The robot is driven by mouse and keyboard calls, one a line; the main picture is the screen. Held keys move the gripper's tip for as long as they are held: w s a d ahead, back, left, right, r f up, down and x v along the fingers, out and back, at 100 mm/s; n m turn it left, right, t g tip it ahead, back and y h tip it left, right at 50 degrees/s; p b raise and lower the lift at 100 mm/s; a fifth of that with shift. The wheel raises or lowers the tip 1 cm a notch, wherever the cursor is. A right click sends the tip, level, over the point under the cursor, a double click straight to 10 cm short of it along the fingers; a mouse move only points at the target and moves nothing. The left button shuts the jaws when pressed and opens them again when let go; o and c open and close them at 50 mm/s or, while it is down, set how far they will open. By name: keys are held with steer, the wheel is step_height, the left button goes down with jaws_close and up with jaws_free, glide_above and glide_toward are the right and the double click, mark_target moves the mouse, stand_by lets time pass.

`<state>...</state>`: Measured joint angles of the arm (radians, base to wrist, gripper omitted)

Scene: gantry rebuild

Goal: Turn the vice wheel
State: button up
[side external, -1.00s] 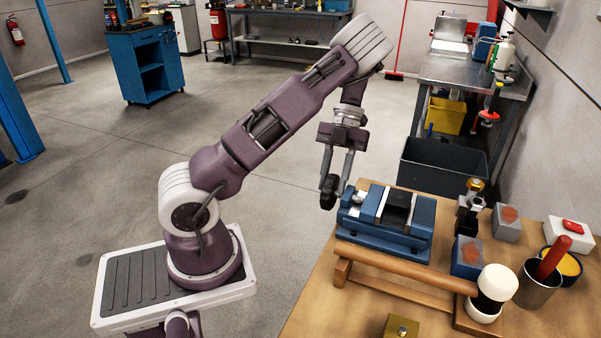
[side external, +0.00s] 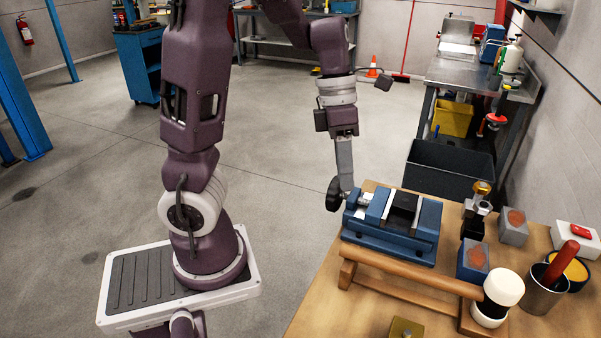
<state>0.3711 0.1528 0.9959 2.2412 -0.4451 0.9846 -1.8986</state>
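The blue vice (side external: 392,228) sits at the left back edge of the wooden bench. Its black wheel (side external: 333,195) sticks out at the vice's left end, over the bench edge. My gripper (side external: 346,186) points down from above, with its tips beside the wheel's right side, close to the vice's end. I see it edge-on: one grey finger shows and the other is hidden or lined up behind it. Whether the tips touch the wheel, and how far apart they are, I cannot tell.
A wooden-handled mallet (side external: 411,271) lies on a stand in front of the vice. Blue-grey blocks, a cup (side external: 538,288) with a red handle and a yellow-filled bowl (side external: 577,270) stand at the right. A black bin (side external: 447,168) is behind the bench. The floor left of the wheel is clear.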

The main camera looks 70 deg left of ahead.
steer(key=s+d+r+m+t+y, duration=0.1)
steer(key=s+m, duration=0.3)
steer(key=m, duration=0.6)
steer(key=s+d+r+m+t+y, duration=0.1)
steer(key=s+d+r+m, duration=0.3)
steer(key=m, duration=0.7)
steer(key=s+d+r+m+t+y, duration=0.1)
steer(key=s+d+r+m+t, duration=0.1)
steer(key=m, duration=0.8)
steer(key=shift+s+d+r+m+t, duration=0.2)
steer(key=shift+s+d+m+t, duration=0.25)
steer(key=shift+s+d, duration=0.35)
steer(key=shift+a, duration=0.1)
